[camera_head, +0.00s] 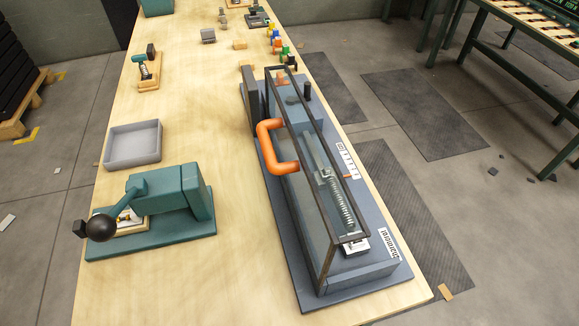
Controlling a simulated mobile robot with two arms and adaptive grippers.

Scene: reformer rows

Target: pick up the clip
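I cannot pick out the clip with certainty. A small grey ridged piece (208,36) lies on the far part of the wooden table, but I cannot tell if it is the clip. A grey tray (133,146) on the left side of the table looks empty. A green lever press (170,208) with a black ball knob stands in front of it, with a small pale plate partly hidden under its lever. Neither of my grippers is in view.
A long fixture (352,270) with a clear, dark-framed cover and orange handle (270,146) fills the table's right side. A small device (147,68) and several coloured pieces stand farther back. The table's middle (215,110) is clear. A green-framed bench (480,45) stands at right.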

